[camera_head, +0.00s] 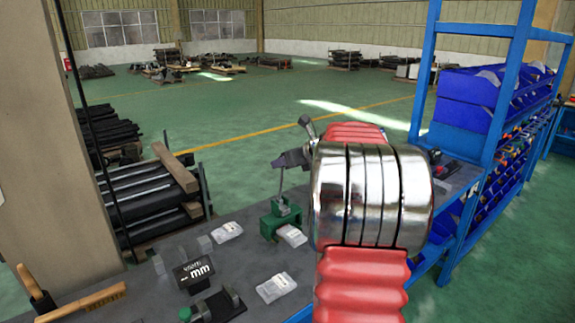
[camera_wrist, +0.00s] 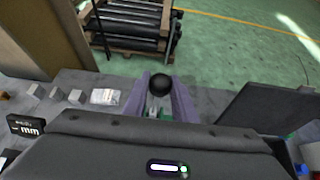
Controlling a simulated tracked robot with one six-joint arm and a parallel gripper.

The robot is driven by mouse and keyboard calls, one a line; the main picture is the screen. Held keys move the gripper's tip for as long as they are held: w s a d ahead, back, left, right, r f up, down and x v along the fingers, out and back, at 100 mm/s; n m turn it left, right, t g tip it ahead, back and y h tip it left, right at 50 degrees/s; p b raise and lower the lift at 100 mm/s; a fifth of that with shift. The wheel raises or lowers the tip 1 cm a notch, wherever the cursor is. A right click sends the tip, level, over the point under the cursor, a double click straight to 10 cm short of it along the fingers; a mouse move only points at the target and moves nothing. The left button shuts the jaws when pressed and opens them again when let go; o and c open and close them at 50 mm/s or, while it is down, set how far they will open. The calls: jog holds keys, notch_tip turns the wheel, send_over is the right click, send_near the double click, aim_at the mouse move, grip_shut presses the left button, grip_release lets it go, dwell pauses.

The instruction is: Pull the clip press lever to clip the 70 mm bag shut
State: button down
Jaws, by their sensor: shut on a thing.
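The green clip press (camera_head: 281,217) stands on the grey bench in the head view, with its thin lever (camera_head: 281,182) rising from it. My gripper (camera_head: 284,162) is at the top of the lever. In the wrist view, my purple fingers (camera_wrist: 160,95) are shut on the lever's round black knob (camera_wrist: 161,84), one finger on each side. A clear bag with a white label (camera_head: 291,235) lies at the press's right side; I cannot tell whether its neck is in the press. The press body is mostly hidden in the wrist view.
Other labelled bags (camera_head: 227,231) (camera_head: 276,287) lie on the bench (camera_head: 240,255). A black "mm" sign (camera_head: 193,273), small grey blocks (camera_head: 205,243) and a wooden brush (camera_head: 80,303) are at left. A blue shelf rack (camera_head: 480,105) with bins stands at right.

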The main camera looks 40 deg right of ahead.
jog(key=shift+w+r, duration=0.1)
jog(key=shift+r, duration=0.05)
jog(key=c, duration=1.5)
grip_release()
jog(key=v, duration=1.3)
jog(key=shift+s+a+r, duration=0.1)
jog(key=shift+s, duration=0.25)
